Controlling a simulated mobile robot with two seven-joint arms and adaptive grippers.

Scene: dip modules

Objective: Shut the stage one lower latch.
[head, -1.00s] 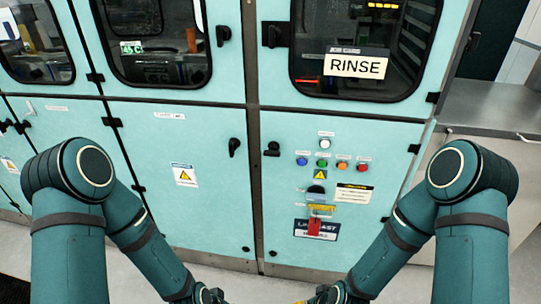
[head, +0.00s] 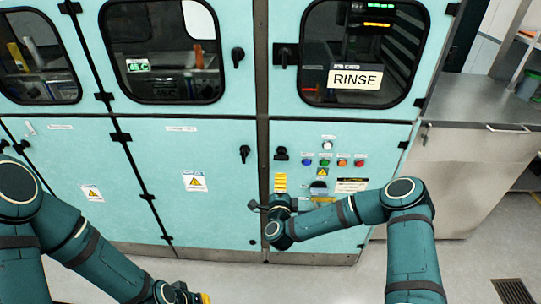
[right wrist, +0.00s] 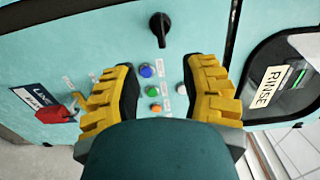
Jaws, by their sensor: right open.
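A black latch handle (head: 281,153) is on the lower right door, its lever lying sideways to the right. It also shows in the right wrist view (right wrist: 159,29), ahead of the fingers and apart from them. Another black latch handle (head: 244,153) on the lower door to its left points downward. I cannot read which is stage one. My right gripper (head: 280,183) is below the right-hand latch; its yellow fingers (right wrist: 162,70) are spread wide with nothing between them. My left gripper (head: 198,298) is cut off at the bottom edge, its opening unclear.
Colored buttons (head: 324,161) sit right of the right-hand latch. A red tab (right wrist: 50,114) and a label plate (right wrist: 31,96) show in the right wrist view. The upper door has a RINSE sign (head: 355,79). A steel counter (head: 470,115) stands at right; grey floor (head: 455,270) is clear.

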